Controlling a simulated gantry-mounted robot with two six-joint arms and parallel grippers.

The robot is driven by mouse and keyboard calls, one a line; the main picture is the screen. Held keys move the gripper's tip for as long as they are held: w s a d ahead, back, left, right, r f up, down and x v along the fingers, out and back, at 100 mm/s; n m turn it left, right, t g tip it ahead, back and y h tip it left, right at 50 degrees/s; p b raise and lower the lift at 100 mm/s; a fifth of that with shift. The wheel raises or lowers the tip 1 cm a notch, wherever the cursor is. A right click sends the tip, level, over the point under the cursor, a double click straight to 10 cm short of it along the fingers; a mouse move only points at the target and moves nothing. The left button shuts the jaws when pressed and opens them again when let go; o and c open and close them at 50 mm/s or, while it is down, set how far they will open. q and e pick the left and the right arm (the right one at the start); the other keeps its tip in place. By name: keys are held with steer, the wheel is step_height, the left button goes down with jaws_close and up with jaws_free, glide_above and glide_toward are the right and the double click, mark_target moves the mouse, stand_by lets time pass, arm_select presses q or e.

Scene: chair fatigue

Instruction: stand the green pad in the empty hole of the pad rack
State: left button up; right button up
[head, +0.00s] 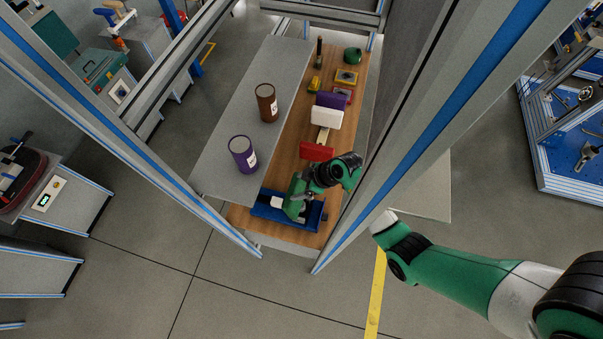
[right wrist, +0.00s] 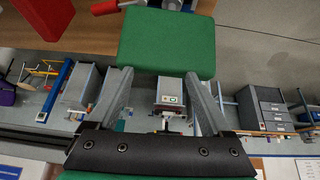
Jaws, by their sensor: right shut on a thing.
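My right gripper (head: 303,190) is over the near end of the wooden table. In the right wrist view it (right wrist: 163,80) is shut on the green pad (right wrist: 165,42), a flat block across its fingertips. In the head view the green parts of my arm and the pad blend, so the pad's lower edge is hard to tell. The pad rack (head: 323,135) lies along the table, with purple (head: 331,100), white (head: 326,118) and red (head: 317,151) pads standing in it. A gap shows between the white and red pads. My left gripper is not in view.
A blue tray-like holder (head: 262,212) lies under my right gripper. A brown can (head: 266,103) and a purple can (head: 243,154) stand on the grey surface (head: 235,120) to the left. Small items lie at the table's far end. A gantry beam crosses on the right.

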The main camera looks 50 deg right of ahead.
steer(key=shift+s+a+f+g, duration=0.1)
steer(key=shift+s+f+g, duration=0.3)
steer(key=shift+s+f, duration=0.4)
steer(key=shift+a+r, duration=0.1)
steer(key=shift+r, duration=0.15)
jaws_close()
steer(key=shift+r, duration=0.2)
steer(key=shift+r, duration=0.1)
steer(key=shift+r+p, duration=0.3)
steer(key=shift+r, duration=1.9)
steer(key=shift+c, duration=0.2)
jaws_free()
